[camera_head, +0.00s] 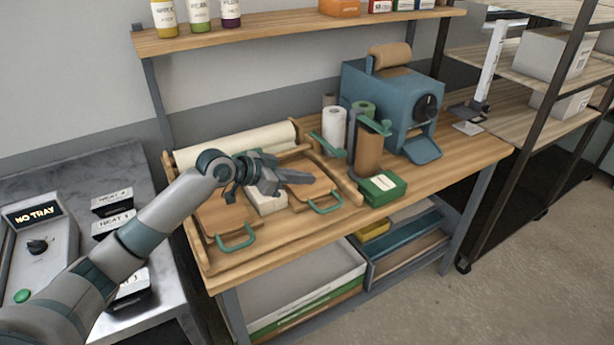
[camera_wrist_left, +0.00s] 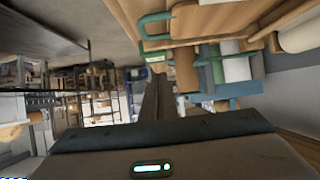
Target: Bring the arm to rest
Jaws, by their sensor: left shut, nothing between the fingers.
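My left arm comes in from the left in the head view. Its gripper (camera_head: 296,176) is shut and empty, and it hovers over the wooden boards on the workbench (camera_head: 440,170). A white block (camera_head: 268,203) lies below the gripper, partly hidden by it. In the left wrist view the gripper's dark shut fingers (camera_wrist_left: 157,98) point away from the camera, with nothing between them. My right gripper is in neither view.
Boards with green handles (camera_head: 236,238) lie below the arm. A green box (camera_head: 381,189), paper rolls (camera_head: 334,130) and a blue machine (camera_head: 392,100) stand to the right. A shelf with bottles (camera_head: 198,14) is above. A metal counter with a "NO TRAY" sign (camera_head: 32,216) is at left.

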